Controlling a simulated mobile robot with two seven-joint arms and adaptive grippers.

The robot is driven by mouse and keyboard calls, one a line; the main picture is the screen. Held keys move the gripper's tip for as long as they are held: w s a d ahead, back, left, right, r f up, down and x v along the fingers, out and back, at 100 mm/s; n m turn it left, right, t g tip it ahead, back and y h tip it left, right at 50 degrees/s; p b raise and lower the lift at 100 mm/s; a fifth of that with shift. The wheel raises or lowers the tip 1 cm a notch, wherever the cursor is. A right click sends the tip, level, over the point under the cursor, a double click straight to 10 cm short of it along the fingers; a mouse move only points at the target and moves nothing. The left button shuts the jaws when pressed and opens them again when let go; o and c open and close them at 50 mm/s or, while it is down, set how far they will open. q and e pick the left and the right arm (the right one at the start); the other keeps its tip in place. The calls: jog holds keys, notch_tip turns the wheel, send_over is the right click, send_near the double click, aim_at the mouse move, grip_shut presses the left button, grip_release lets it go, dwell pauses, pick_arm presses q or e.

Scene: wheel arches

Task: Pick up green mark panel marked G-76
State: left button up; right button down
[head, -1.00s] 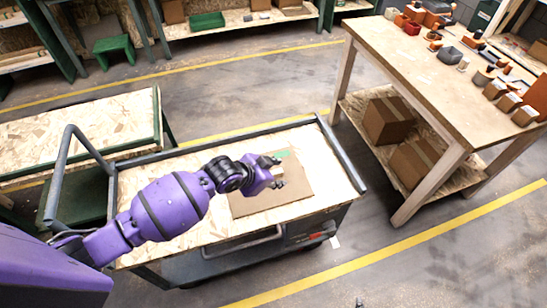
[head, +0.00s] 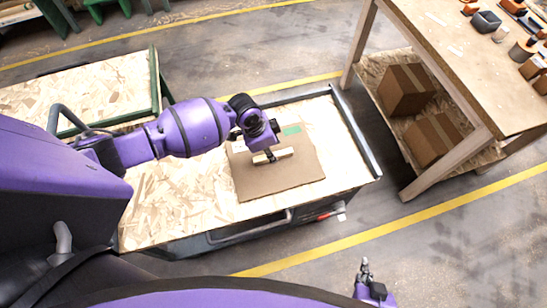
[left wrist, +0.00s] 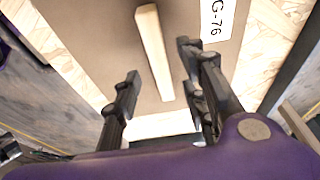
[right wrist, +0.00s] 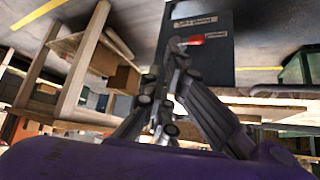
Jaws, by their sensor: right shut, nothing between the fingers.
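The brown panel (head: 290,178) lies flat on the cart top. It has a green mark (head: 291,131), a pale wooden bar handle (head: 285,154) and a white label reading G-76 (left wrist: 217,18) in the left wrist view. My left gripper (head: 266,156) is over the handle. In the left wrist view its fingers are open, one on each side of the handle (left wrist: 153,45), with gaps between. Whether the fingertips reach down to handle height is unclear. My right gripper (head: 365,268) is shut and empty, away from the panel, in front of the cart.
The cart (head: 165,205) has a raised dark rail (head: 357,135) at its right end. A wooden workbench (head: 435,50) with boxes on its lower shelf stands at right. A low green-framed table (head: 90,85) is behind at left. The floor between cart and workbench is clear.

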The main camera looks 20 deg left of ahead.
pick_arm(q)
jog(key=x, duration=0.3)
jog(key=shift+r, duration=0.1)
grip_shut()
